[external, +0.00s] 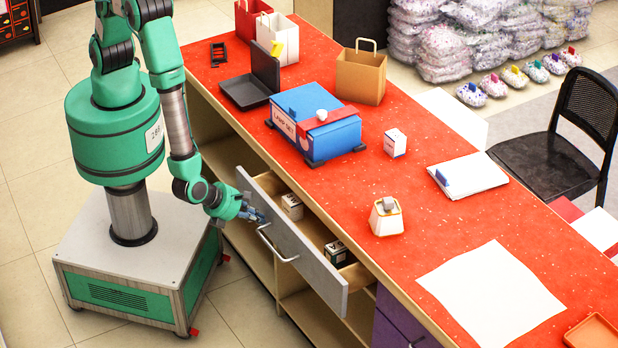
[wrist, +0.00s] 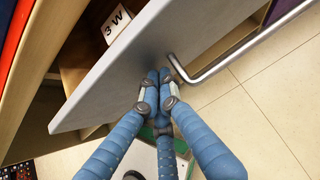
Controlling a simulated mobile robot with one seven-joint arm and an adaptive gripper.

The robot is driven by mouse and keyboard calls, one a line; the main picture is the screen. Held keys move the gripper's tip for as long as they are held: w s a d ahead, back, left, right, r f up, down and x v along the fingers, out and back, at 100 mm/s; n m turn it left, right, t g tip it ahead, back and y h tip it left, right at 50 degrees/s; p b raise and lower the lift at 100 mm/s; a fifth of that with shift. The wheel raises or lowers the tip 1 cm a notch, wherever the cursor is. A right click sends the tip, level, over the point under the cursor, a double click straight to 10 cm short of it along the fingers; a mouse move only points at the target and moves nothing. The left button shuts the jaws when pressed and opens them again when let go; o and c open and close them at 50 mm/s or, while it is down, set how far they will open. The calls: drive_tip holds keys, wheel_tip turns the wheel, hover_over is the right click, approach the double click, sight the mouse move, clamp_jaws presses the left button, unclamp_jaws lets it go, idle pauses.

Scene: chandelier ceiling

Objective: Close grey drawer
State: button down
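The grey drawer (external: 296,241) stands pulled out from the red-topped counter, with small boxes inside. Its front panel also shows in the wrist view (wrist: 130,72), with a metal bar handle (wrist: 230,62) on it. My gripper (external: 250,214) is at the panel's outer face, near the left end of the handle (external: 272,244). In the wrist view its blue fingers (wrist: 160,90) are drawn together, with their tips at the panel beside the handle's end. I see nothing between the fingers. Whether the tips touch the panel is hard to tell.
A purple drawer (external: 400,325) sits to the right of the grey one. Open shelves (external: 240,190) lie to its left. The tiled floor before the drawer is clear.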

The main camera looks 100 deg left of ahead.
sight(288, 204)
drive_tip(key=w+a+b, duration=0.1)
drive_tip(key=w+a, duration=0.7)
drive_tip(key=shift+d, duration=0.1)
drive_tip(key=shift+s+d, duration=0.5)
drive_tip(key=shift+s, duration=0.05)
drive_tip(key=shift+s+d+r+p, duration=0.15)
drive_tip(key=shift+s+d, duration=0.45)
drive_tip(key=shift+s+d+r+p, duration=0.15)
drive_tip(key=shift+s+d, duration=0.4)
drive_tip(key=shift+d, duration=0.05)
drive_tip(key=p+v, duration=0.2)
drive_tip(key=v, duration=0.7)
drive_tip(key=shift+s, duration=0.1)
drive_tip(key=shift+r, duration=0.1)
